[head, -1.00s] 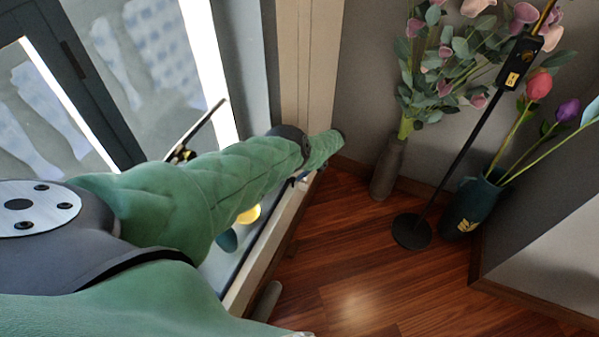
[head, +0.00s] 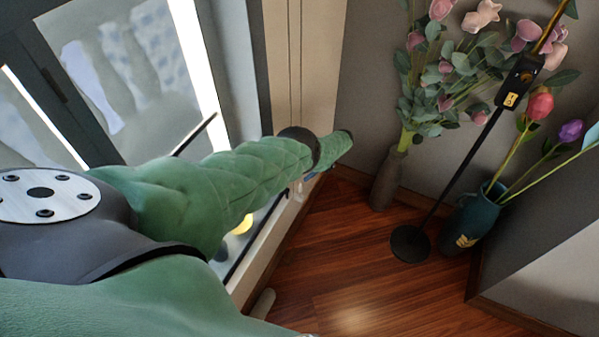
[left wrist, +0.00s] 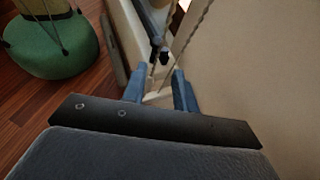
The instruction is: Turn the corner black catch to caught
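A black box with gold marks (head: 520,80) sits on a slim slanting pole in the corner; it looks like the black catch, and its setting is too small to read. The pole ends in a round black floor base (head: 410,243). My left arm comes in from the left and ends beside the pale post, left of and apart from this box; its gripper is mostly hidden there. In the left wrist view, my left gripper (left wrist: 160,82) has its two blue fingers apart, with no held thing visible between them. A dark bar (left wrist: 156,40) shows beyond them. My right gripper is out of view.
A grey vase of pink flowers (head: 387,180) and a teal vase of tulips (head: 478,215) flank the pole. A window (head: 130,75) and a pale post (head: 303,70) are at left. Wooden floor (head: 340,265) is clear in front.

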